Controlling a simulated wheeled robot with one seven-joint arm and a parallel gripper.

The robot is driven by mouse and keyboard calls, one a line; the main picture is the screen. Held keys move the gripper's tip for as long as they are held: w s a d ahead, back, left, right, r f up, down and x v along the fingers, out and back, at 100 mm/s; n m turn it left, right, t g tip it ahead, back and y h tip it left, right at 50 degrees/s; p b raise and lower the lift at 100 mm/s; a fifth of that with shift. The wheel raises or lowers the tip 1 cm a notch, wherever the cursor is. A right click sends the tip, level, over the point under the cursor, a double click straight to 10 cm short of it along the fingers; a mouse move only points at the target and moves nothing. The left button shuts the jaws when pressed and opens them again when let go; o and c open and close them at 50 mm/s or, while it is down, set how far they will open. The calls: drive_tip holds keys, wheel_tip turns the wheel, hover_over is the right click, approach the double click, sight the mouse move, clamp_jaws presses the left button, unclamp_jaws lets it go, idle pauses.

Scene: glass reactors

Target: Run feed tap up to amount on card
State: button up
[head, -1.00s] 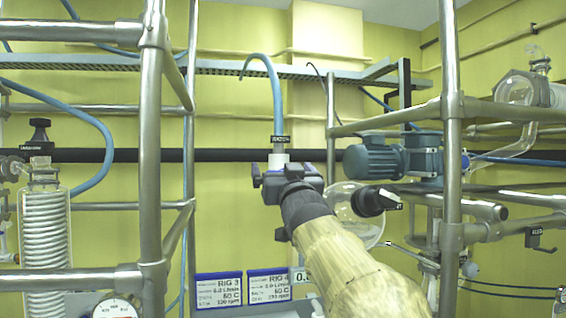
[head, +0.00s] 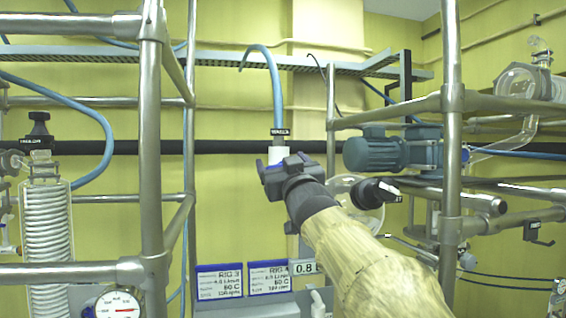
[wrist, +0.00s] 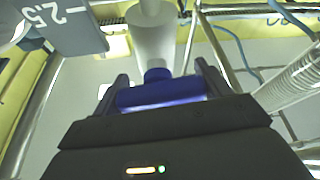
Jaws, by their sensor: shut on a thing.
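A white feed fitting with a blue tap handle hangs below a blue hose (head: 277,95) in the head view. My gripper (head: 283,168) is at this fitting, and its body hides part of it. In the wrist view, my gripper (wrist: 162,82) is shut on the blue tap handle (wrist: 160,94), with one finger at each end; the white tap body (wrist: 153,40) rises beyond it. Two blue-edged cards, RIG 3 (head: 219,283) and RIG 4 (head: 268,279), stand below; their flow lines are too small to read surely. A small display (head: 304,268) beside them reads 0.8.
Steel frame posts stand at left (head: 150,150) and right (head: 450,150) of my arm. A blue-grey motor (head: 392,152) and a round glass vessel (head: 355,205) are close on the right. A coiled glass condenser (head: 46,230) and dial gauge (head: 117,303) are at left.

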drive_tip(key=n+y+p, duration=0.1)
drive_tip(key=n, duration=0.2)
drive_tip(key=shift+r+g, duration=0.1)
drive_tip(key=shift+g, duration=0.3)
drive_tip(key=shift+n+y, duration=0.6)
drive_tip(key=shift+a, duration=0.1)
drive_tip(key=o, duration=1)
drive_tip(key=shift+s+f, duration=0.15)
drive_tip(key=shift+f, duration=0.1)
drive_tip(key=shift+s+f, duration=0.15)
drive_tip(key=shift+s, duration=0.05)
drive_tip(key=b+v, duration=0.3)
drive_tip(key=v, duration=0.2)
drive_tip(key=b+v, duration=0.3)
drive_tip(key=v, duration=0.3)
drive_tip(key=b+v, duration=0.3)
drive_tip(key=v, duration=0.2)
drive_tip(key=shift+s+d+r+b, duration=0.25)
drive_tip(key=shift+s+b, duration=0.15)
